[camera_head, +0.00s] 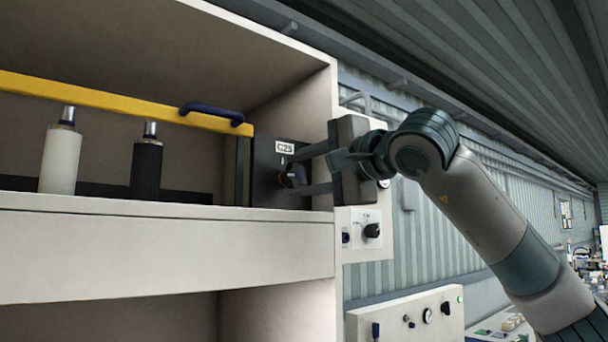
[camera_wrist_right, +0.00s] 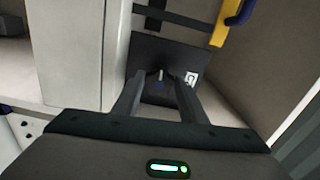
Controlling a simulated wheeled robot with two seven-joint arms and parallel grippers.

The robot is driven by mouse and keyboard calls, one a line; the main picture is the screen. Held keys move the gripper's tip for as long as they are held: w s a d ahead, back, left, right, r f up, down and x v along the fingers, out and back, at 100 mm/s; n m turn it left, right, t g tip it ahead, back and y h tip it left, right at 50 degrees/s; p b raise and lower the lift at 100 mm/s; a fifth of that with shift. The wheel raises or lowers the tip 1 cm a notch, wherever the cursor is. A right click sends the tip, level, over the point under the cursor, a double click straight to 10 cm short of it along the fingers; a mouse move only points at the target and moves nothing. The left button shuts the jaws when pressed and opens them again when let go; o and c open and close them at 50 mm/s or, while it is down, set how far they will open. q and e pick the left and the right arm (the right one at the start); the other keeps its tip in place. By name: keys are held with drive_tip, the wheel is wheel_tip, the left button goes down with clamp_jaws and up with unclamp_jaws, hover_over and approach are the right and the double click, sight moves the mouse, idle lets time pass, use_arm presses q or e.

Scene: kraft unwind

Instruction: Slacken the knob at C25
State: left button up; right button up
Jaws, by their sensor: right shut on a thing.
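The C25 label (camera_head: 284,147) is on a dark plate (camera_head: 264,165) at the right end of the shelf. The fingers hide part of the knob. My left gripper is not in view.
A yellow bar (camera_head: 110,101) with a blue handle (camera_head: 212,113) runs above a white roll (camera_head: 60,160) and a black roll (camera_head: 146,168) on the shelf. The cabinet's side wall (camera_head: 328,90) stands close to my right gripper. Control panels (camera_head: 365,228) are below right.

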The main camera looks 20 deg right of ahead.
drive_tip(key=shift+r+n, duration=0.15)
drive_tip(key=shift+n, duration=1.25)
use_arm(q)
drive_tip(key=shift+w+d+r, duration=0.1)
use_arm(e)
drive_tip(key=shift+n, duration=0.4)
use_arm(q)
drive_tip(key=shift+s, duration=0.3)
